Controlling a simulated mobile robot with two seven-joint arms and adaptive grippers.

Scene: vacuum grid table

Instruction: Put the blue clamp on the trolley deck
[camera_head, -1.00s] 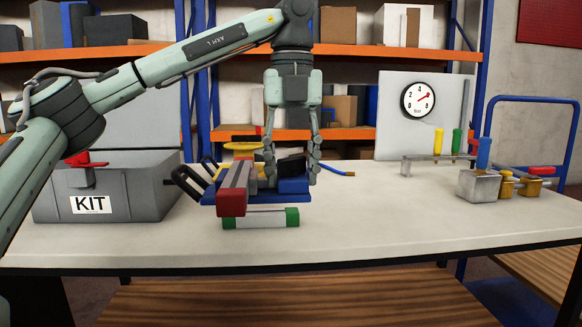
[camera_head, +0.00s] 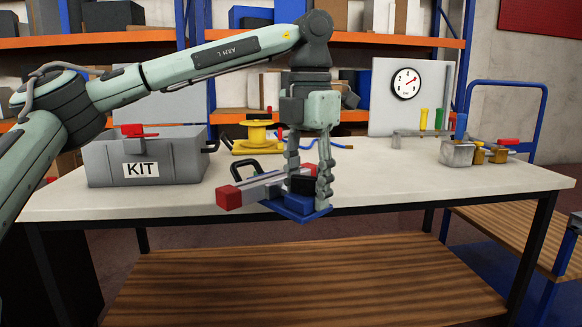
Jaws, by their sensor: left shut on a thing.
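The blue clamp (camera_head: 296,208) has a blue base plate and a dark block above it. My left gripper (camera_head: 308,184) points down and is shut on the clamp, its fingers on either side of the dark block. The clamp shows in front of the table's front edge, and its height is hard to tell. A grey bar with a red end block (camera_head: 229,197) and a black looped handle (camera_head: 245,168) show beside it; I cannot tell whether they belong to it. The trolley deck (camera_head: 520,232) is a wooden board at the right, below table height. My right gripper is not in view.
The table (camera_head: 400,182) holds a grey KIT box (camera_head: 150,165), a yellow spool (camera_head: 257,137), and a metal block (camera_head: 457,153) with brass parts beside it at the right. The trolley's blue handle frame (camera_head: 543,110) rises behind its deck. The table's front middle right is clear.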

